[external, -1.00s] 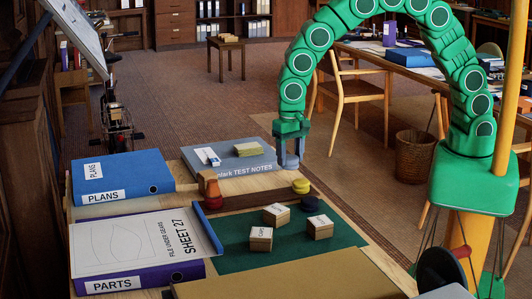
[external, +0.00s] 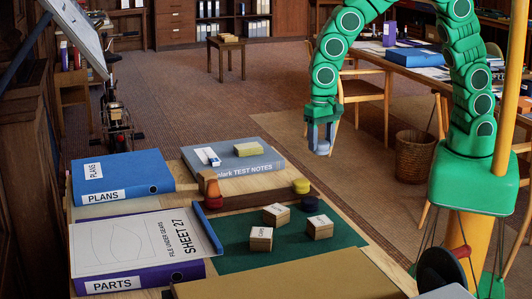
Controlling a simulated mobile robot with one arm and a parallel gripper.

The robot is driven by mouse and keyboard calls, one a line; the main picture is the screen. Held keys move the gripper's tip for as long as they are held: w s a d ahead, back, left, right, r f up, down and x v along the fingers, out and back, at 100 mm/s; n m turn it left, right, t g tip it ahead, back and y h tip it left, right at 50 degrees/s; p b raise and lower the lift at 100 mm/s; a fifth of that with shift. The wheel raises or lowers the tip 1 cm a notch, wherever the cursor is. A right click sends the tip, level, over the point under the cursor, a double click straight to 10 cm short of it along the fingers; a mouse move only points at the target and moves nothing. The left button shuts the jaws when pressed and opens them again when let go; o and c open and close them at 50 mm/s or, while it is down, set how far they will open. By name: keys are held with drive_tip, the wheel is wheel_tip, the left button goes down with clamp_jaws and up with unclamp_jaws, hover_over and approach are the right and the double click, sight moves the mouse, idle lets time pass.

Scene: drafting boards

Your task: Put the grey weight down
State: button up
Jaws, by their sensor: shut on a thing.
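My gripper (external: 320,136) points down, shut on the grey weight (external: 323,149), whose small rounded lower end shows between and below the fingertips. The fingers hide the rest of the weight. It hangs in the air, to the right of and clear of the grey-blue Test Notes book (external: 262,166), with floor behind it in the picture. I cannot tell its exact height or whether it is over the desk edge.
A green mat (external: 235,262) holds three labelled wooden blocks. A yellow weight (external: 301,186) and a dark one (external: 310,204) sit by a brown wooden bar (external: 260,198). Blue Plans (external: 125,172) and purple Parts (external: 140,283) binders fill the left. A wicker basket (external: 415,155) stands on the floor.

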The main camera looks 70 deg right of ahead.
drive_tip(key=w+a+f, duration=0.2)
drive_tip(key=w+a, duration=0.2)
drive_tip(key=w, duration=0.1)
drive_tip(key=w+a+f, duration=0.3)
drive_tip(key=w+a, duration=0.1)
drive_tip(key=w, duration=0.2)
drive_tip(key=w+a+f, duration=0.2)
drive_tip(key=w+a, duration=0.2)
drive_tip(key=w, duration=0.1)
drive_tip(key=shift+w+a+f, duration=0.25)
drive_tip(key=shift+f, duration=0.05)
drive_tip(key=shift+w+a+f, duration=0.25)
drive_tip(key=shift+w+f, duration=0.15)
drive_tip(key=shift+f, duration=0.1)
drive_tip(key=shift+w+a+f, duration=0.2)
drive_tip(key=shift+w+f, duration=0.15)
drive_tip(key=shift+f, duration=0.1)
drive_tip(key=shift+w+f, duration=0.1)
drive_tip(key=shift+f, duration=1.5)
drive_tip(key=o, duration=1.4)
drive_tip(key=shift+f, duration=0.15)
drive_tip(key=shift+o, duration=0.2)
